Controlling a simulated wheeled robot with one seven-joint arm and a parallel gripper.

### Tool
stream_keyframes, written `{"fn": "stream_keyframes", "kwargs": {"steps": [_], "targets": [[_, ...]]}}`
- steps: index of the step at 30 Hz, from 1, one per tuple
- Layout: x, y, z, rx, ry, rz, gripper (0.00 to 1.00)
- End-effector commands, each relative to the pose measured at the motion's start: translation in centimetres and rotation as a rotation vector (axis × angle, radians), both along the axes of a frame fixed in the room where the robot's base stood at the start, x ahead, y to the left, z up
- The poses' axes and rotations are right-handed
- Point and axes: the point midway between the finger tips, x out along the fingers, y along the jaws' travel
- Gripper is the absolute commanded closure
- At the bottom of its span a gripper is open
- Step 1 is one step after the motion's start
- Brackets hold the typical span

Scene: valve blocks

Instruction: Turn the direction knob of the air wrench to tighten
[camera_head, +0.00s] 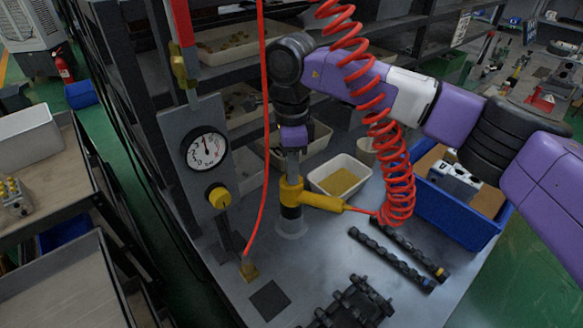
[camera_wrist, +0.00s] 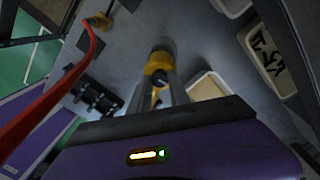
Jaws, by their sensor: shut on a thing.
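The air wrench (camera_head: 319,201) is yellow with a dark lower end and stands upright on the grey bench, its yellow handle pointing right toward the coiled red hose. In the wrist view the yellow wrench body (camera_wrist: 159,62) lies beyond my fingers. My gripper (camera_head: 292,172) points straight down over the top of the wrench. In the wrist view my gripper (camera_wrist: 157,80) has its two grey fingers close around a small dark knob (camera_wrist: 156,77) at the wrench's top. The knob's marking and turn direction cannot be read.
The red coiled hose (camera_head: 395,170) hangs right of the wrench, close to my arm. A gauge panel (camera_head: 203,150) stands left. A cream bin (camera_head: 340,177) and blue crate (camera_head: 440,211) stand right. Dark shafts (camera_head: 391,259) and a black part (camera_head: 352,305) lie in front.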

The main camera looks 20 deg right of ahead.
Motion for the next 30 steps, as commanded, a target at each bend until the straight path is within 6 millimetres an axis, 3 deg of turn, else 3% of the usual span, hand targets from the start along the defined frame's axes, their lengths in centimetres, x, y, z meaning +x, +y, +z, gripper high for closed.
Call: {"fn": "stream_keyframes", "kwargs": {"steps": [30], "targets": [[-0.06,-0.09,-0.01,-0.002,-0.002,-0.953,1.0]]}}
